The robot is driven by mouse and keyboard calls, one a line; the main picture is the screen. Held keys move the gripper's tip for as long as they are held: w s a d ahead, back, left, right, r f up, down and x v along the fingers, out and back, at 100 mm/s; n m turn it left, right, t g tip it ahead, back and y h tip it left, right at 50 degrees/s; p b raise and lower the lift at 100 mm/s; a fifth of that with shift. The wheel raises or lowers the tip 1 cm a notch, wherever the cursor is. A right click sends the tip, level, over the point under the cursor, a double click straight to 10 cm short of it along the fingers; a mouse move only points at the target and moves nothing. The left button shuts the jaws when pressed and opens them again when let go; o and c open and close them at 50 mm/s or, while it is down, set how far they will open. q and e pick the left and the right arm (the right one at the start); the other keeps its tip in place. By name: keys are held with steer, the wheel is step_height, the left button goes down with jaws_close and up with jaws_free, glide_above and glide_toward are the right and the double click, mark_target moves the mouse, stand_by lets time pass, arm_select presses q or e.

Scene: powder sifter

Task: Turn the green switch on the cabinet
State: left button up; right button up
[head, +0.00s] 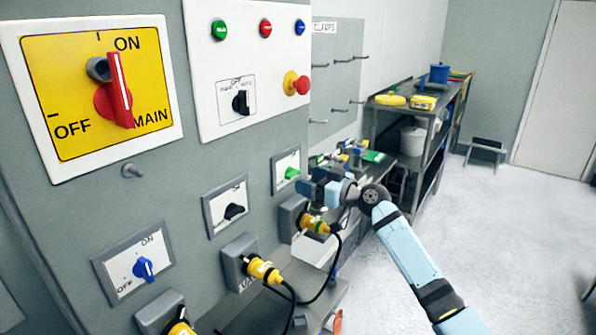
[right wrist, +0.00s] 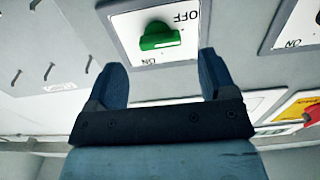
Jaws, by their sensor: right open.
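The green switch (head: 291,172) is a small knob on a white plate on the grey cabinet (head: 90,215), in the middle of the head view. In the right wrist view the green switch (right wrist: 160,38) shows large, with OFF printed at one end of its plate and ON at the other. My right gripper (head: 308,186) is just right of the switch plate in the head view. In the right wrist view my right gripper (right wrist: 162,72) is open and empty, its two fingers apart with the switch between and beyond them. Contact with the switch cannot be told. My left gripper is out of view.
A black switch (head: 234,211) and a blue switch (head: 144,268) sit lower left on the cabinet. Below the gripper, yellow plugs (head: 264,270) with black cables stick out from grey sockets. A shelf unit (head: 420,130) stands behind. The floor at right is mostly clear.

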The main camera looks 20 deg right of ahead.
mark_target(296, 175)
steer(key=shift+p+x, duration=0.4)
steer(key=shift+x, duration=1.8)
steer(key=shift+c, duration=0.2)
steer(key=c, duration=0.9)
